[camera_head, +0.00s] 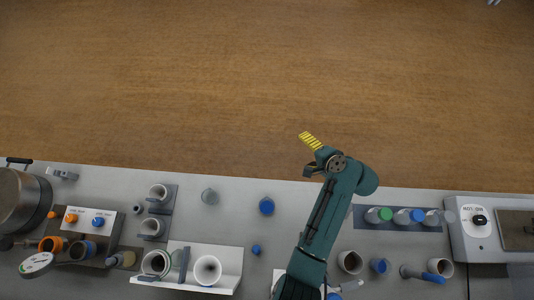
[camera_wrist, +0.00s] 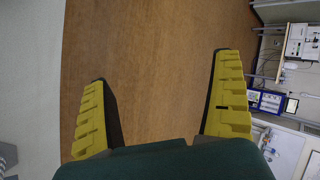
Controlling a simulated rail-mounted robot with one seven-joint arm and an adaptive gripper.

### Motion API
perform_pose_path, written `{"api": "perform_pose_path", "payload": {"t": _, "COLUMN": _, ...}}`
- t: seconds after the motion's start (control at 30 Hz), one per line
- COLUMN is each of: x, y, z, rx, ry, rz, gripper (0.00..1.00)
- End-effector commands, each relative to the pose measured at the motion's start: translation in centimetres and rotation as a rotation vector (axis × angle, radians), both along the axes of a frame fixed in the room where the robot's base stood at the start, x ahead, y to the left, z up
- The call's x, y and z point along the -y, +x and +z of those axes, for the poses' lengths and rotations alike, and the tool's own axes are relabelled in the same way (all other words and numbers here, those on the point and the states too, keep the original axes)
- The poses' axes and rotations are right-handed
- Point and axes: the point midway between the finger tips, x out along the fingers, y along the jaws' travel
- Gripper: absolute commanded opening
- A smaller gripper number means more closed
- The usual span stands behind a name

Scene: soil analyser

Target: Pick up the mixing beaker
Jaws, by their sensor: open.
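In the head view a clear glass vessel (camera_head: 209,196) stands on the grey bench, left of my arm; it looks like the mixing beaker, but I cannot be sure. My gripper (camera_head: 311,141) is beyond the bench's far edge, over the brown wooden surface, up and to the right of the glass vessel and well apart from it. In the wrist view the yellow ridged fingers of my gripper (camera_wrist: 163,70) are spread wide with nothing between them. No beaker shows in the wrist view.
A blue-topped item (camera_head: 267,206) and a small blue piece (camera_head: 256,250) are near the glass vessel. A white holder (camera_head: 232,267) with cups stands in front. Capped bottles (camera_head: 378,214) stand in a rack at right. A metal pot (camera_head: 22,200) is at far left.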

Motion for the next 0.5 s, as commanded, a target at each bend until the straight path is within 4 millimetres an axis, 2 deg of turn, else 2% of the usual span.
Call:
{"api": "perform_pose_path", "payload": {"t": 0.03, "x": -0.5, "y": -3.2, "z": -5.5, "rx": -0.145, "ry": 0.161, "rz": -0.059, "gripper": 0.95}}
{"api": "perform_pose_path", "payload": {"t": 0.1, "x": -2.1, "y": -7.4, "z": -10.5, "rx": -0.327, "ry": 0.390, "rz": -0.145, "gripper": 0.95}}
{"api": "perform_pose_path", "payload": {"t": 0.2, "x": -4.8, "y": -12.5, "z": -14.6, "rx": -0.534, "ry": 0.676, "rz": -0.261, "gripper": 0.95}}
{"api": "perform_pose_path", "payload": {"t": 0.33, "x": -7.4, "y": -16.3, "z": -16.4, "rx": -0.689, "ry": 0.913, "rz": -0.355, "gripper": 0.95}}
{"api": "perform_pose_path", "payload": {"t": 0.4, "x": -8.1, "y": -17.1, "z": -16.6, "rx": -0.728, "ry": 0.973, "rz": -0.379, "gripper": 0.95}}
{"api": "perform_pose_path", "payload": {"t": 0.5, "x": -9.0, "y": -17.3, "z": -17.0, "rx": -0.749, "ry": 1.003, "rz": -0.388, "gripper": 0.95}}
